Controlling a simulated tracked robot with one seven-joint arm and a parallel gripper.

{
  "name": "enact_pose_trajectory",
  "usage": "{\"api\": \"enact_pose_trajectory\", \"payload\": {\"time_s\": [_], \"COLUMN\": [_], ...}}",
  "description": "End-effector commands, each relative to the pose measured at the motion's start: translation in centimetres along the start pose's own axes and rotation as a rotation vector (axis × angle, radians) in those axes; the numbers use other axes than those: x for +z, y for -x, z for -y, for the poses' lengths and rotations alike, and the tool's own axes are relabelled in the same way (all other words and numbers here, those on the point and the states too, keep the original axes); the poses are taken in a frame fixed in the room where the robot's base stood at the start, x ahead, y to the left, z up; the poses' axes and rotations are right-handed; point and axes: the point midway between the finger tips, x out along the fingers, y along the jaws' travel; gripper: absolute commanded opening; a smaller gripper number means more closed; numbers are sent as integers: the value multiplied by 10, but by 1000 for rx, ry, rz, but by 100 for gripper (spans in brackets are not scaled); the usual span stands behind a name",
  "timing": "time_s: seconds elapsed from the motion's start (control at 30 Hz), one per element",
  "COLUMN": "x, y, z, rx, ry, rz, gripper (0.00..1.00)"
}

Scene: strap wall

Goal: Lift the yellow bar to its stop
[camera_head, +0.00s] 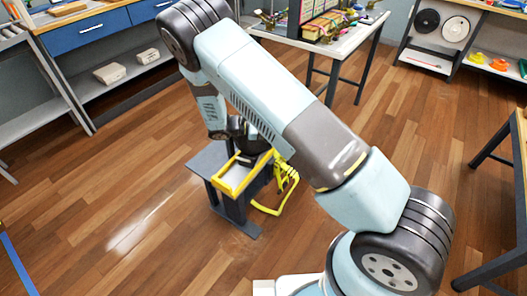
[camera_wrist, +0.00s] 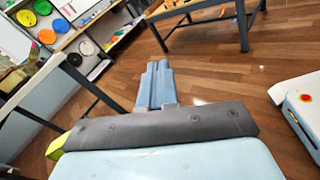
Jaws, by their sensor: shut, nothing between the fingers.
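A low dark stand (camera_head: 233,206) is on the floor in the middle of the head view. A yellow frame (camera_head: 221,182) around a pale panel is on its top. A curved yellow bar (camera_head: 267,210) hangs low at the stand's right side; its upper part is partly hidden by my arm. In the wrist view my gripper (camera_wrist: 157,70) shows its blue-grey fingers together, with nothing between them. The wrist view does not show the stand or the curved bar. In the head view my arm reaches over the stand and the fingertips cannot be made out.
A bench with blue drawers (camera_head: 88,45) stands at the back left. A white-topped table (camera_head: 340,40) with small items is behind the stand. Shelving (camera_head: 440,40) is at the back right and a wooden table (camera_head: 510,150) at the right edge. Open wooden floor lies left of the stand.

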Motion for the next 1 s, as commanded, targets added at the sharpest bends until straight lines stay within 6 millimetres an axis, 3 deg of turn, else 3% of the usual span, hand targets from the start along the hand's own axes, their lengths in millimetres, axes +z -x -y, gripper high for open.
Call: {"api": "enact_pose_trajectory", "payload": {"time_s": [0.1, 0.37, 0.7, 1.0], "x": [-32, -96, -176, -227], "y": [11, 33, 56, 64], "z": [10, 33, 78, 116], "rx": [107, 344, 675, 911], "ry": [43, 115, 181, 208], "rz": [74, 228, 423, 551], "gripper": [0, 0, 0, 0]}}
